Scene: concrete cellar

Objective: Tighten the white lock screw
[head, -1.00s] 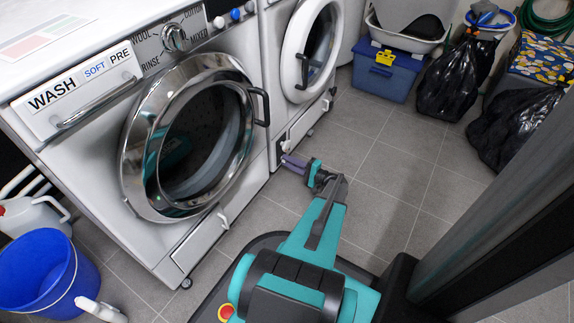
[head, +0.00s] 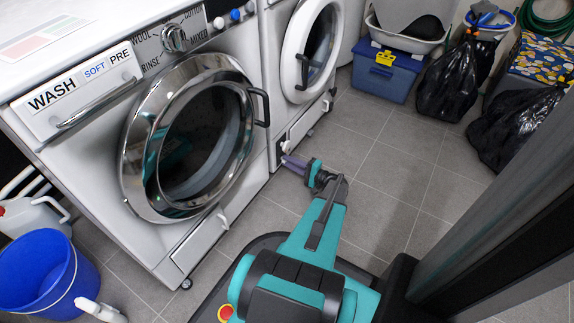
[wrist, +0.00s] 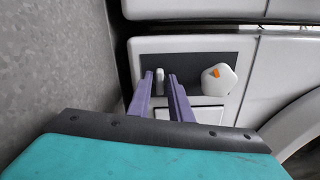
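In the wrist view a dark grey panel (wrist: 190,66) is set in the white front of the machine. A small, narrow white upright piece (wrist: 159,80) on it looks like the lock screw, seen edge-on. To its right is a rounded white knob (wrist: 218,80) with an orange mark. My gripper (wrist: 160,76) has two purple fingers, one on each side of the narrow piece. Slim gaps seem to show between it and the fingers. In the head view my gripper (head: 284,160) is low at the base of the second machine, beside a small white part (head: 285,146).
The washer (head: 100,130) with a chrome door (head: 190,140) stands left, the second machine (head: 275,60) behind it. A blue bucket (head: 45,275) is at lower left. A blue box (head: 385,75) and black bags (head: 450,90) are at the back right. The tiled floor (head: 400,165) between is clear.

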